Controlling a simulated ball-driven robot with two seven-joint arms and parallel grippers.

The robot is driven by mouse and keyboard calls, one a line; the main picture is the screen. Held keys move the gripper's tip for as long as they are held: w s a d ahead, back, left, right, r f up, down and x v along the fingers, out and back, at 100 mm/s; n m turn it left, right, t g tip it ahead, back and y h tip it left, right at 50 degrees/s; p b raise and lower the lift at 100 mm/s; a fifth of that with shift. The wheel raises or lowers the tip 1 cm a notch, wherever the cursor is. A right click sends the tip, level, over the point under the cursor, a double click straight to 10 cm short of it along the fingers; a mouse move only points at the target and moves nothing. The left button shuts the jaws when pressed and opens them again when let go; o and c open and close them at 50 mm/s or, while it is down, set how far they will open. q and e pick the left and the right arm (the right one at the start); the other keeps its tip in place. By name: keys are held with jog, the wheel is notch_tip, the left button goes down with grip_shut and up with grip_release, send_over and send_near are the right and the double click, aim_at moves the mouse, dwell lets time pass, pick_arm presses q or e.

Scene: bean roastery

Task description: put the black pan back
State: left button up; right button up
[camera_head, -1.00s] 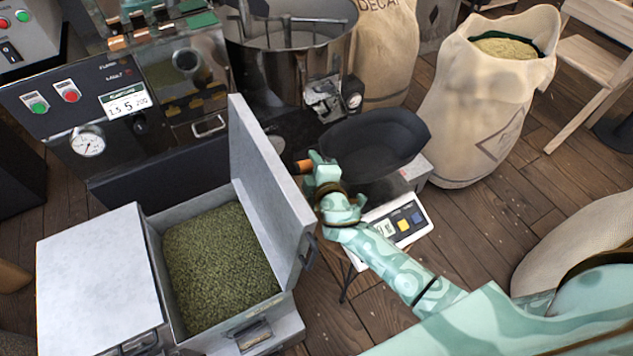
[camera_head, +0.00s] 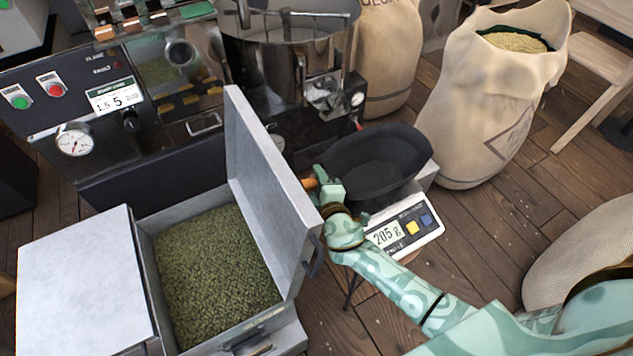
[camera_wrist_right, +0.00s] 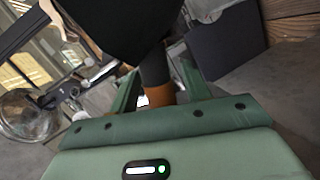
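The black pan (camera_head: 372,160) sits on the scale (camera_head: 405,228), whose display reads 205 g. Its handle ends in an orange-brown grip (camera_head: 309,183) pointing left. My right gripper (camera_head: 328,186) is at this handle. In the right wrist view, its two green fingers stand apart on either side of the orange grip (camera_wrist_right: 158,95), with narrow gaps showing beside it. The dark pan body (camera_wrist_right: 130,25) fills the top of that view. My left gripper is not in view.
An open metal bin of green beans (camera_head: 152,235) stands left of my right gripper, its raised lid (camera_head: 265,180) close to the handle. The roaster (camera_head: 150,130) is behind. A sack (camera_head: 480,110) stands right of the scale.

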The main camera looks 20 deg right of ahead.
jog(key=shift+r, duration=0.3)
pick_arm(q)
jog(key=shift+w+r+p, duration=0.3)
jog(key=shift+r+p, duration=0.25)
jog(key=shift+p, duration=0.1)
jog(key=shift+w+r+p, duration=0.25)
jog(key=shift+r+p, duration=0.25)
jog(key=shift+p, duration=0.1)
pick_arm(e)
jog(key=v, duration=1.2)
jog(key=shift+f, duration=0.2)
